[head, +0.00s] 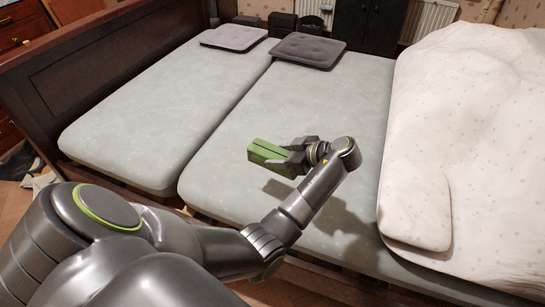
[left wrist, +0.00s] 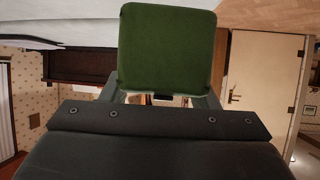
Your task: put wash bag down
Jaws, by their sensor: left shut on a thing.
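The wash bag (head: 267,153) is a small green box-like thing in the head view, held above the middle mattress (head: 330,110). My left gripper (head: 287,160) is shut on it, and the arm reaches in from the left and bends back over the bed. In the left wrist view the wash bag (left wrist: 167,48) is a dark green rounded square in front of the jaws. A shadow lies on the mattress below the arm, and the bag looks raised off the surface. My right gripper is not in view.
Two grey cushions lie at the far ends of the mattresses, one on the left mattress (head: 160,100) and one on the middle. A white dotted duvet (head: 480,100) and a pillow (head: 415,205) cover the right side. A dark wooden bed board (head: 110,60) stands at the left. The middle mattress has wide free room.

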